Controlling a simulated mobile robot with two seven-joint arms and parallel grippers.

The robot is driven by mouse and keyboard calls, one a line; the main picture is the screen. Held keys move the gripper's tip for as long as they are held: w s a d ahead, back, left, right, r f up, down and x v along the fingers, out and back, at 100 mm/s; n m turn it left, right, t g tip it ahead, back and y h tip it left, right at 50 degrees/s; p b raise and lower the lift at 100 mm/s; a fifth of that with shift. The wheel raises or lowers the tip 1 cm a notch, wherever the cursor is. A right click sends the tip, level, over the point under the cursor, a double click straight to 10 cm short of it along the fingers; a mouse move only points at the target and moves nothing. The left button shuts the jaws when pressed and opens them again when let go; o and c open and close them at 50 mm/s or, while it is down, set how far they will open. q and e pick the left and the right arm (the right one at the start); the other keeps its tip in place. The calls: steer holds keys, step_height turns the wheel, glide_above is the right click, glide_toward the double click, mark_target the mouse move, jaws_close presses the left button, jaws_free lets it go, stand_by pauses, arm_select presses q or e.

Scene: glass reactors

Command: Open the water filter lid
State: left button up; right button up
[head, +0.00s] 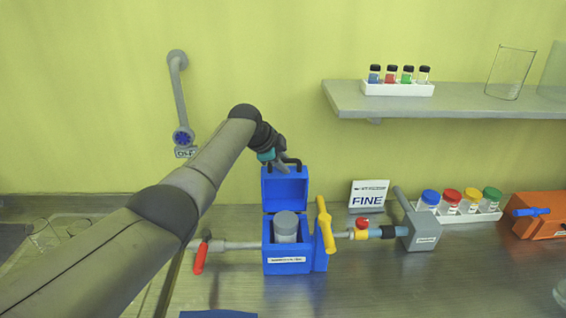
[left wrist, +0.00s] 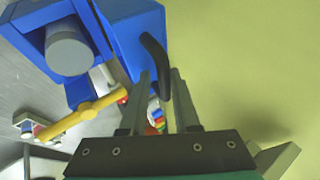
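The water filter is a blue box (head: 288,266) on the bench with a grey cylinder (head: 286,226) inside. Its blue lid (head: 285,188) stands raised upright at the back, so the box is open on top. The lid (left wrist: 132,32) and its black handle (left wrist: 154,60) also show in the left wrist view. My left gripper (head: 281,166) is at the lid's top edge by the handle. In the left wrist view the two fingers (left wrist: 160,80) are apart, with part of the handle between them and visible gaps beside it. My right gripper is not in view.
A yellow lever (head: 325,225) stands right of the box. Pipes run to both sides, with a red-handled valve (head: 200,256) at left and a grey unit (head: 420,231) at right. A shelf (head: 450,100) holds small vials. Capped jars sit in a white rack (head: 470,216).

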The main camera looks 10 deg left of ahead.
arm_select(q)
steer(key=shift+r, duration=0.1)
steer(key=shift+p+v, duration=0.35)
steer(key=shift+v, duration=0.9)
steer(key=v, duration=1.2)
steer(key=shift+s+r+b, duration=0.2)
steer(key=shift+r+b, duration=0.05)
steer(key=shift+b, duration=0.2)
steer(key=shift+a, duration=0.1)
